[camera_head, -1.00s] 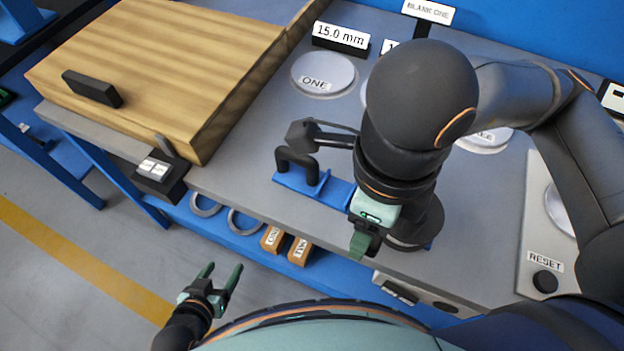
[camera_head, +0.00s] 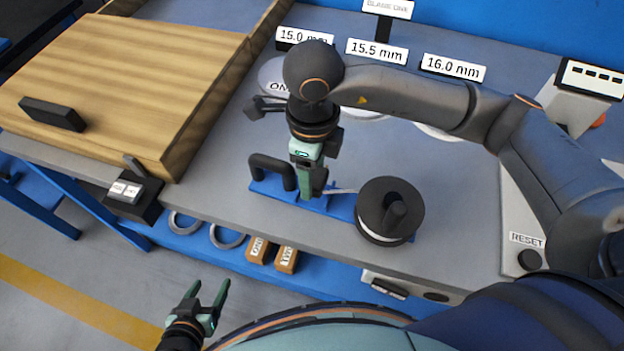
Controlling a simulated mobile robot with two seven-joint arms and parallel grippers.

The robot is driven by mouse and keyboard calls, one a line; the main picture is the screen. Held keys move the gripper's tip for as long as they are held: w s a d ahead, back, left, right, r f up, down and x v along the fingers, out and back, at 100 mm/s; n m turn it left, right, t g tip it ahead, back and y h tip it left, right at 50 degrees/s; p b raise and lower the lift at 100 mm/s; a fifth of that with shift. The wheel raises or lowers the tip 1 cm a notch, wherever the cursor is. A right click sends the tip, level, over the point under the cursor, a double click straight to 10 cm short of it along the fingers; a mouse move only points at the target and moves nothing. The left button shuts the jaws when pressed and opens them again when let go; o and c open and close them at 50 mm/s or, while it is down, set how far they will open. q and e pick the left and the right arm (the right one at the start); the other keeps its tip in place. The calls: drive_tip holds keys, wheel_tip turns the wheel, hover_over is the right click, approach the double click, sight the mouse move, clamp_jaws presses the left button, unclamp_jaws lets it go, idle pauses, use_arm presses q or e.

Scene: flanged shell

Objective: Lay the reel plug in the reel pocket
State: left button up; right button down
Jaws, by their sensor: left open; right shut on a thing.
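My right gripper (camera_head: 312,190) is shut low over a blue base plate (camera_head: 342,205), just right of a black arched handle (camera_head: 268,163). A thin pale line runs from its fingers to a black reel (camera_head: 388,208) with a knob, at the plate's right end. The reel plug seems to be in these fingers, which mostly hide it. I cannot make out the reel pocket; the arm and fingers cover part of the plate. My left gripper (camera_head: 208,297) is open and empty, in front of the bench above the floor.
A wooden board (camera_head: 120,85) with a black handle fills the bench's left. Discs with 15.0, 15.5 and 16.0 mm labels (camera_head: 453,68) stand behind. Rings and orange blocks (camera_head: 258,250) lie on the lower shelf. A RESET button (camera_head: 529,260) is at right. Grey bench top before the plate is clear.

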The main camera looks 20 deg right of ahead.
wheel_tip(320, 180, down, 3)
drive_tip(key=shift+w+f, duration=0.15)
drive_tip(key=shift+f, duration=0.05)
drive_tip(key=shift+f, duration=0.35)
drive_tip(key=shift+c, duration=2.3)
unclamp_jaws()
drive_tip(key=shift+r, duration=0.1)
drive_tip(key=o, duration=0.3)
